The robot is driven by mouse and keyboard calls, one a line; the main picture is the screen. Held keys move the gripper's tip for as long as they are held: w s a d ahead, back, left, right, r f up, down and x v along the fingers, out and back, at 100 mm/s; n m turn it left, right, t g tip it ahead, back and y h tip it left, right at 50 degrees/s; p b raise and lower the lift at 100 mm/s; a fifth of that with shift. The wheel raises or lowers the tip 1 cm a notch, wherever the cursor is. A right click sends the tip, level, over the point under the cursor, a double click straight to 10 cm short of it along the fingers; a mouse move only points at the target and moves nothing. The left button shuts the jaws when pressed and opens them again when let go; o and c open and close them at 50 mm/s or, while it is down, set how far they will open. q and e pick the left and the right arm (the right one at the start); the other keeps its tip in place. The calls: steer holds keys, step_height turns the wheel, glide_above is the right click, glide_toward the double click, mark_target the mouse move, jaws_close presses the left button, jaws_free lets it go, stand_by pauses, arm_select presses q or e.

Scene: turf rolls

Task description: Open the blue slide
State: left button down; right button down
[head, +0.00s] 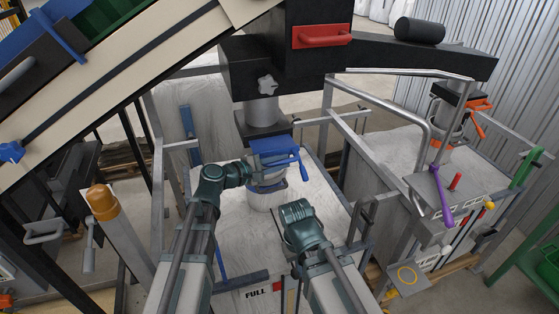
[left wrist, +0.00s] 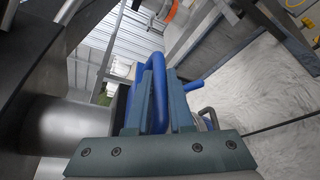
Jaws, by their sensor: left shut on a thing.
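The blue slide (head: 272,146) sits under the grey metal spout (head: 260,112) of the black machine, above a white bag neck. Its blue handle (left wrist: 157,88) shows large in the left wrist view. My left gripper (head: 248,171) reaches in from the left at the slide's left side; the slide partly hides its fingertips. In the left wrist view the fingers stand on either side of the handle, shut on it. My right arm's end (head: 297,211) is in front and to the right, apart from the slide; its fingers cannot be made out.
A metal frame (head: 365,150) surrounds the white bag below. A red handle (head: 321,36) is on the black housing above. At right stands a second station with a purple lever (head: 441,195) and an orange clamp (head: 478,104). A conveyor (head: 110,70) slopes down at left.

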arm_select(q)
steer(key=s, duration=0.1)
steer(key=s+d, duration=0.1)
steer(key=s, duration=0.1)
steer(key=c, duration=0.8)
jaws_free()
steer(key=shift+s+a, duration=0.1)
